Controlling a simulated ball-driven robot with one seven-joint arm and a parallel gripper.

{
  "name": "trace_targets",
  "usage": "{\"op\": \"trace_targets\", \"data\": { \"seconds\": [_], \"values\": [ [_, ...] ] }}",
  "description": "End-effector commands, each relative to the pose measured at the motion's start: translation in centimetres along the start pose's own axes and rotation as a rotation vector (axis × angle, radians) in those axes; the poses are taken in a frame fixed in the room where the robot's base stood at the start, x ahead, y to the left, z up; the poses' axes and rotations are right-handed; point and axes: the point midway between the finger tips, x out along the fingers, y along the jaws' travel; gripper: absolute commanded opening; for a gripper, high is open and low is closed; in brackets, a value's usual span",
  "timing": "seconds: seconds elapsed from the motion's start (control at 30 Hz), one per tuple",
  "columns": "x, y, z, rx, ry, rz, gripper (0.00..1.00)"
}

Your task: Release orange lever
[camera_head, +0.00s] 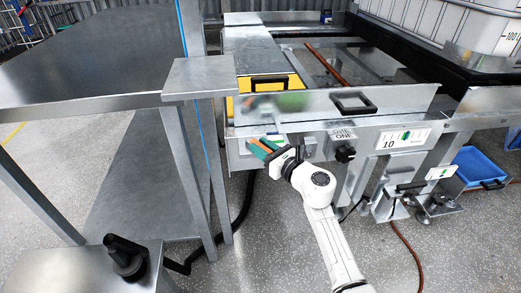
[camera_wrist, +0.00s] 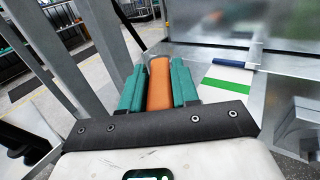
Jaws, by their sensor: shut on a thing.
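The orange lever (camera_wrist: 159,83) is a rounded orange handle in the wrist view. It sits between the two teal fingers of my gripper (camera_wrist: 158,86), which are shut on it from both sides. In the head view my gripper (camera_head: 268,150) is at the left front of the tote washer (camera_head: 290,131), below its front panel. A little orange of the lever shows between the fingers there. The lever's mount is hidden behind my gripper.
A grey metal table (camera_head: 90,60) with a lower shelf stands at the left, close to my gripper. A black knob (camera_head: 345,154) and a black handle (camera_head: 353,102) are on the washer's front. A blue bin (camera_head: 480,167) is at the right. Speckled floor is open in front.

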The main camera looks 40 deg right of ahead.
Motion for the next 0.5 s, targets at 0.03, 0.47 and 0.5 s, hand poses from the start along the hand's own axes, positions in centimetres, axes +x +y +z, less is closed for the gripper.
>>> {"op": "trace_targets", "data": {
  "seconds": [0.03,0.47,0.5],
  "values": [
    [0.08,-0.27,0.08,-0.002,-0.001,0.004,0.00],
    [0.04,-0.28,0.15,-0.003,-0.003,0.027,0.00],
    [0.05,-0.28,0.15,-0.003,-0.003,0.027,0.00]
  ]
}}
